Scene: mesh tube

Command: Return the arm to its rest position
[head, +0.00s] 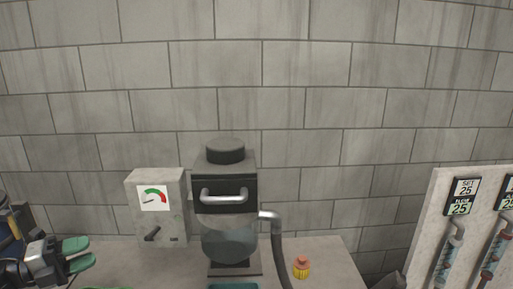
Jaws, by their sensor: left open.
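My left gripper (80,254) is at the lower left edge of the head view. Its two green-tipped fingers are apart, with nothing between them. It is left of the machine and in front of the grey gauge box. Most of my left arm is cut off by the picture edge. My right gripper does not show.
A grey box (173,216) with a dial and a lever stands beside a dark machine (227,194) with a handle, a round vessel and a hose (279,245). A yellow-and-red item (301,268) sits on the counter (337,262). A panel (434,215) with displays and tubes stands right.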

